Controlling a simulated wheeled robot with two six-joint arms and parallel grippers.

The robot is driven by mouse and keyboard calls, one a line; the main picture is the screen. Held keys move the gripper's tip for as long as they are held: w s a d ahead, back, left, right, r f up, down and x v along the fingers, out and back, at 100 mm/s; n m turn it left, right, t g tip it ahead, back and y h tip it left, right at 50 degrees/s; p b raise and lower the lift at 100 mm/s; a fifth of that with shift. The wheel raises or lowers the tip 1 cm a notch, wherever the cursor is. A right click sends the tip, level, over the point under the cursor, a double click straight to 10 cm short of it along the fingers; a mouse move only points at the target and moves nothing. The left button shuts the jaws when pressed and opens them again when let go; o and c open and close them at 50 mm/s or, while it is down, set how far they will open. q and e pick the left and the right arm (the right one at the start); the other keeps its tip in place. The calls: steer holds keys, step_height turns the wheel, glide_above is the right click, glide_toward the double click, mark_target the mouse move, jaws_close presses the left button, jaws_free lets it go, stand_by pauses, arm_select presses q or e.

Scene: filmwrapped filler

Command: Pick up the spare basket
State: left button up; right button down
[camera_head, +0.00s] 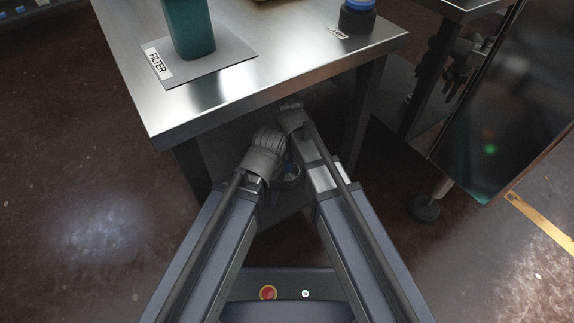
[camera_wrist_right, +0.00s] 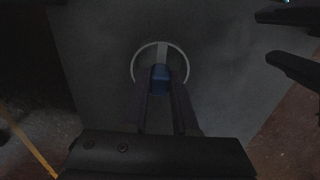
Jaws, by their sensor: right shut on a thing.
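The spare basket shows in the right wrist view as a round pale rim (camera_wrist_right: 185,67) with a strip across it and a blue grip piece (camera_wrist_right: 160,73). My right gripper (camera_wrist_right: 160,84) is shut on that blue piece. In the head view the basket (camera_head: 287,181) is partly hidden between my two arms, below the front edge of the table. The fingers of my left gripper (camera_wrist_right: 263,37) stand apart and empty at the upper right of the right wrist view. I cannot tell whether the basket touches the surface beneath it.
A steel table (camera_head: 235,110) is close in front, above my folded wrists. On it are a green container (camera_head: 189,28) on a grey mat labelled FILTER (camera_head: 222,58) and a dark blue-topped object (camera_head: 357,15). A dark panel (camera_head: 505,95) stands right. Open floor (camera_head: 95,215) lies left.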

step_height(320, 180, up, 10)
steer(key=p, duration=0.9)
steer(key=shift+f, duration=0.15)
steer(key=shift+s+f, duration=0.1)
